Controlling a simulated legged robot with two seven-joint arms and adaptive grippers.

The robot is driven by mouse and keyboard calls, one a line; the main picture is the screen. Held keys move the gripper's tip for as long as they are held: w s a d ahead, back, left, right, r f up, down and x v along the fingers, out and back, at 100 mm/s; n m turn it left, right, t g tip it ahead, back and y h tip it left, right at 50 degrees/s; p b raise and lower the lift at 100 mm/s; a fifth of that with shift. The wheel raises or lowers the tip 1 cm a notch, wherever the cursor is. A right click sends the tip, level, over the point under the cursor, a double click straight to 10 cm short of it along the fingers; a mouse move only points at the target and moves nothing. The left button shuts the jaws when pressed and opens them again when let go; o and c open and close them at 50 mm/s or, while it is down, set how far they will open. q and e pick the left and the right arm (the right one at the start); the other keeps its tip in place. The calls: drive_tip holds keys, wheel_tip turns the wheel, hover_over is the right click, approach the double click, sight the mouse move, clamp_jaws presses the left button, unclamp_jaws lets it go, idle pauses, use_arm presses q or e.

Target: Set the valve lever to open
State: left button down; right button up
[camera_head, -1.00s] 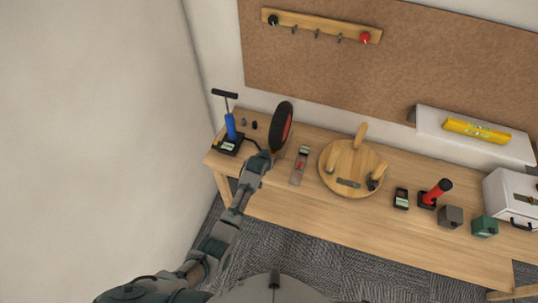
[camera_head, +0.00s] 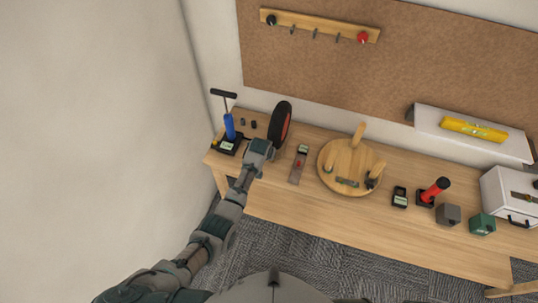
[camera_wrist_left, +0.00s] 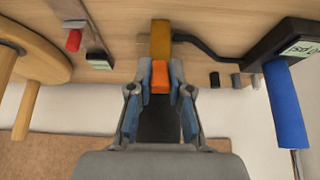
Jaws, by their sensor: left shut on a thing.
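In the left wrist view, a mustard-yellow hose head (camera_wrist_left: 160,38) with an orange lever (camera_wrist_left: 160,76) sits at the end of a black hose (camera_wrist_left: 208,46). My left gripper (camera_wrist_left: 157,92) is shut on the orange lever, with a finger on each side. The hose runs to the blue pump (camera_wrist_left: 285,105), which stands upright on the bench in the head view (camera_head: 229,127). In the head view my left gripper (camera_head: 259,148) hides the hose head and lever. The lever's exact setting is hard to tell. My right gripper is not in view.
A black-tyred wheel (camera_head: 279,122) with a red hub stands just right of my left gripper. A round wooden stool top (camera_head: 338,160) with legs lies farther right on the bench (camera_head: 330,218). A gauge (camera_head: 302,150), several small blocks and a white toolbox (camera_head: 508,192) stand along it.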

use_arm(q)
drive_tip(key=c, duration=1.3)
unclamp_jaws()
drive_tip(key=shift+w+r, duration=0.15)
drive_tip(key=shift+o, duration=1.1)
drive_tip(key=shift+w+d+f, duration=0.1)
drive_tip(key=shift+f, duration=0.15)
drive_tip(key=v, duration=1.1)
drive_tip(key=shift+r, duration=0.4)
